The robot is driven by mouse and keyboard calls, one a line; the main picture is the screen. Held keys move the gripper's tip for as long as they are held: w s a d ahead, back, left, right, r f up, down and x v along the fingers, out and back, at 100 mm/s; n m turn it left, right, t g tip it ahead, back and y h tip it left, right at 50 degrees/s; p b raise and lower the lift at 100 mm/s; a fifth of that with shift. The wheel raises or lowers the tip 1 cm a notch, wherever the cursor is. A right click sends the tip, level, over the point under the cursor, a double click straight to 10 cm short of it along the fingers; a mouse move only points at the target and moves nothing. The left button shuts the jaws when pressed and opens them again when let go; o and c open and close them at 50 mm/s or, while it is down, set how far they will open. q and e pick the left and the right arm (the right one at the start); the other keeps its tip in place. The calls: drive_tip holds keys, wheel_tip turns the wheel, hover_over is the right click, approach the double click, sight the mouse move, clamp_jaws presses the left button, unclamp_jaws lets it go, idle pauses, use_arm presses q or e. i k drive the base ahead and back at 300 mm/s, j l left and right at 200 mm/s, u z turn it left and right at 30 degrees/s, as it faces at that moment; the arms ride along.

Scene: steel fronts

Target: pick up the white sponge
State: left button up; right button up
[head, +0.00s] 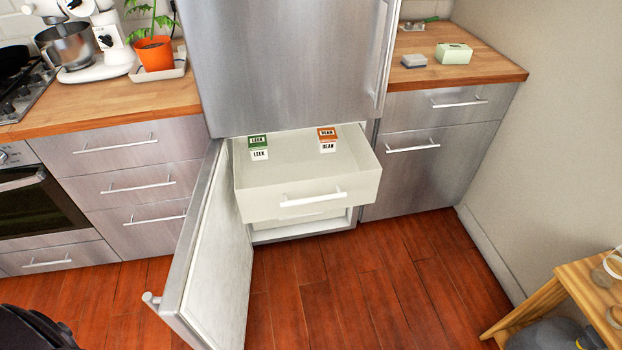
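A small pale grey-white block (414,61) lies on the right wooden counter, near its left front edge beside the fridge. It looks like the white sponge, but it is too small to be sure. A pale green box-like block (453,54) sits just to its right, a small gap apart. Neither of my grippers shows in the head view. A dark rounded part at the bottom left corner may be mine.
The fridge's lower door (215,250) stands open and its white drawer (310,190) is pulled out, holding a LEEK box (259,147) and a BEAN box (327,140). A wooden stand (565,290) with glass jars is at lower right. Floor before the right cabinets is clear.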

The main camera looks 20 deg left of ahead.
sight(417, 60)
drive_tip(key=i+l+u, duration=0.4)
drive_tip(key=i+l, duration=0.6)
drive_tip(key=i, duration=0.15)
